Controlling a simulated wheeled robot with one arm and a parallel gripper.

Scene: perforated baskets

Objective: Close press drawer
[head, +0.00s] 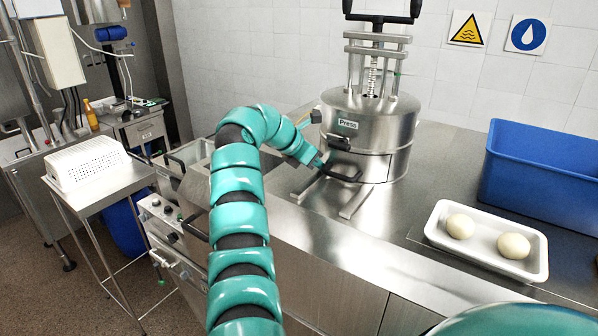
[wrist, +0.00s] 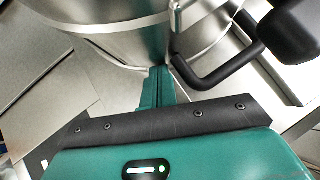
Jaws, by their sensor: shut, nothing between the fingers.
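The steel press (head: 368,128) stands upright on the counter, a round drum labelled "Press". Its drawer (head: 372,168) is the lower curved section with a black bar handle (head: 344,178). The drawer front looks about flush with the drum; I cannot tell whether a small gap is left. My gripper (head: 319,162) is at the drawer front, by the handle's left end. In the wrist view my shut, empty green fingers (wrist: 158,80) point at the curved steel front, just left of the black handle (wrist: 222,80). They look very close to the steel; I cannot tell if they touch.
Two flat metal rails (head: 357,203) lie on the counter in front of the press. A white tray (head: 437,238) with two pale dough balls and a blue bin (head: 540,165) stand right. A white perforated basket (head: 88,162) sits on a side table at left.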

